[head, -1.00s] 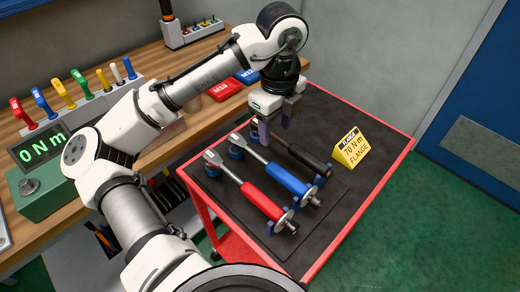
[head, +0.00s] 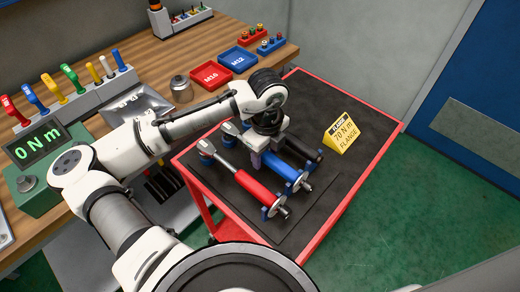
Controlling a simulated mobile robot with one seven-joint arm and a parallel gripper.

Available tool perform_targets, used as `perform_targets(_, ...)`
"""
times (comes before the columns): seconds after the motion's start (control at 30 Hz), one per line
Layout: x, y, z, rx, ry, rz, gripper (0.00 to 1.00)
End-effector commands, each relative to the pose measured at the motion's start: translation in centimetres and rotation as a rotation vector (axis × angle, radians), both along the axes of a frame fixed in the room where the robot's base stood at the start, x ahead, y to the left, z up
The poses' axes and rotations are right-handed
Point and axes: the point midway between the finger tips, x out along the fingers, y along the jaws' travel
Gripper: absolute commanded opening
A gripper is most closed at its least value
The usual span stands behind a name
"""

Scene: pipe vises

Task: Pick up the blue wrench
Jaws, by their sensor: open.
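The blue wrench (head: 287,174) lies on the trolley between two other wrenches, its blue handle towards the lower right. It rests in small blue holders. My gripper (head: 266,154) is open, low over the shaft of the blue wrench, just up from the blue grip. The gripper hides part of the shaft. The fingers appear to be on either side of it, but I cannot tell whether they touch it. The red wrench (head: 254,187) lies to the left, and the black-handled wrench (head: 302,148) to the right, close by.
The wrenches lie on a black mat on a red-edged trolley (head: 345,212). A yellow sign (head: 342,136) reading 70 N m stands to the right. A wooden bench (head: 150,50) with coloured tools, red and blue trays and a 0 N m display (head: 38,142) is at the left.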

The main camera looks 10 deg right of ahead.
Motion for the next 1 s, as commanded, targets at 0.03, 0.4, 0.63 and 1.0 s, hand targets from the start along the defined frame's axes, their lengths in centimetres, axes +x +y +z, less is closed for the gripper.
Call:
perform_targets(0.03,-0.02,0.01,-0.28,-0.001,0.001,0.0,0.52)
perform_targets(0.4,0.01,0.0,-0.49,-0.001,-0.001,0.001,0.36)
perform_targets(0.63,0.01,0.0,-0.47,-0.001,-0.001,0.001,0.06)
perform_targets(1.0,0.05,0.0,-0.35,-0.001,-0.002,0.001,0.0)
